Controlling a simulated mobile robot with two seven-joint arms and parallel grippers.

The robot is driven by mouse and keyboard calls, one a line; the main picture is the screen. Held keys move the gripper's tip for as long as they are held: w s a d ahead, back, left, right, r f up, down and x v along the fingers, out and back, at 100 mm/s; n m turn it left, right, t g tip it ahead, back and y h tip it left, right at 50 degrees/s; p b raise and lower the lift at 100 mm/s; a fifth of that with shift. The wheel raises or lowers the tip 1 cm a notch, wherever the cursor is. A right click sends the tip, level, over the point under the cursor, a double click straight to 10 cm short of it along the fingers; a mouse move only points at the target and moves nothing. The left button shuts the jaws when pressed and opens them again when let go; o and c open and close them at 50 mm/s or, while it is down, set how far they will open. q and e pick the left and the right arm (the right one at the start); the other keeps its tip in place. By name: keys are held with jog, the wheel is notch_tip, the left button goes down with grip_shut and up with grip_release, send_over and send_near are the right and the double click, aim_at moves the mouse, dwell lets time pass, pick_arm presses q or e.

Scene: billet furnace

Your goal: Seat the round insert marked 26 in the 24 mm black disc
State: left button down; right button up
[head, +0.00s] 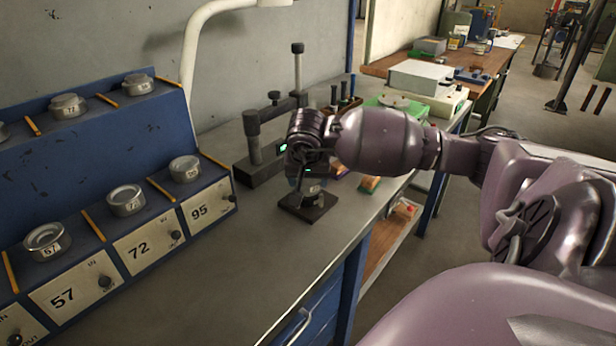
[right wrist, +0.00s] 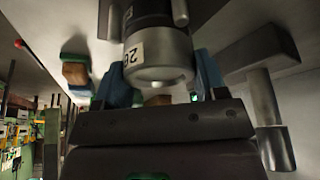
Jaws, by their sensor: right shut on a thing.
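The round insert (right wrist: 158,52) is a grey metal cylinder with a white label reading 26 in the right wrist view. My right gripper (right wrist: 158,78) is shut on it, with a blue finger pad on each side. In the head view my right gripper (head: 306,160) is over a small dark square plate (head: 308,207) on the bench, and a bit of grey metal shows just above the plate. I cannot tell whether the insert touches anything below. I cannot make out the 24 mm black disc for certain. My left gripper is not in view.
A blue rack (head: 120,165) with several round metal pieces and plates marked 57, 72 and 95 stands at the left. A dark stand with posts (head: 262,160) is close behind my right gripper. The grey bench top (head: 250,255) in front is clear.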

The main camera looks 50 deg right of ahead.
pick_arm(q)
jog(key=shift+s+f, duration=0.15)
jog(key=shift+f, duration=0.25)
pick_arm(e)
jog(key=shift+f, duration=0.4)
jog(key=o, duration=1.1)
jog(key=shift+f, duration=0.1)
pick_arm(q)
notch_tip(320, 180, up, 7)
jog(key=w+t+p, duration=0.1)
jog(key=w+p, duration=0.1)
jog(key=p, duration=0.2)
pick_arm(e)
jog(key=v, duration=1.1)
jog(key=shift+s, duration=0.15)
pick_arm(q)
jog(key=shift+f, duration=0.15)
